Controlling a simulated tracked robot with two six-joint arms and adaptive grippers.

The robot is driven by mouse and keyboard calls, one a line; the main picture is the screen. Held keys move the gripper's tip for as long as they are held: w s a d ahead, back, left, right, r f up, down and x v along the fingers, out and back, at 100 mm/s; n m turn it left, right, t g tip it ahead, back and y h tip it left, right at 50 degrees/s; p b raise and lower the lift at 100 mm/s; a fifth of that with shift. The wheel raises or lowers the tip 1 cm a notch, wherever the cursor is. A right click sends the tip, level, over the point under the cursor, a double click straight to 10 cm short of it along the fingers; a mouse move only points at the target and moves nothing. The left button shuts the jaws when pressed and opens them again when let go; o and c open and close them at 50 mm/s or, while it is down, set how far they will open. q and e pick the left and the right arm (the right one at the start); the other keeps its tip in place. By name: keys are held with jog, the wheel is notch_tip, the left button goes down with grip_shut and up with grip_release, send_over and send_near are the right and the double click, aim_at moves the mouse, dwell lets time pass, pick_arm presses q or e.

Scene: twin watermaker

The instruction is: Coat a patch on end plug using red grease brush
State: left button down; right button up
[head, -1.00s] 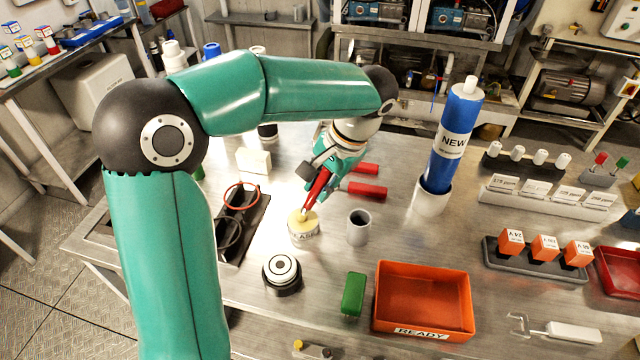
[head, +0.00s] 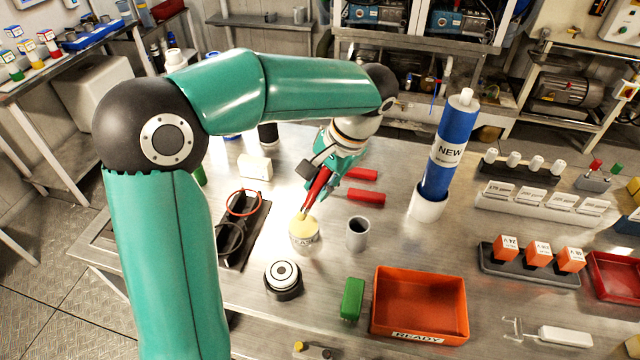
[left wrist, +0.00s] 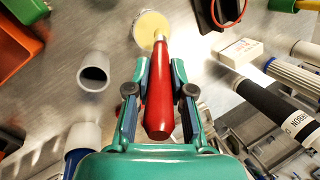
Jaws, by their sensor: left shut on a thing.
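My left gripper (head: 334,165) is shut on the red grease brush (head: 318,186), which slants down with its tip at the grease tub (head: 304,241). The tub is round, labelled, with pale yellow grease on top. In the left wrist view the red handle (left wrist: 159,95) lies between the fingers and its far end overlaps the yellow grease (left wrist: 149,27); I cannot tell whether it touches. A round black and white piece (head: 283,277), seemingly the end plug, stands upright in front of the tub. My right gripper is not in view.
A grey cup (head: 357,234) stands right of the tub. A black tray with rings (head: 243,230) lies left. A green block (head: 352,299) and an orange READY bin (head: 461,315) are in front. Two red handles (head: 366,196) lie behind, near a tall blue NEW cylinder (head: 449,145).

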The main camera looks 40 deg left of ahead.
pick_arm(q)
jog(key=shift+r+p, duration=1.65)
jog(key=shift+r, duration=0.5)
jog(key=shift+f, duration=0.1)
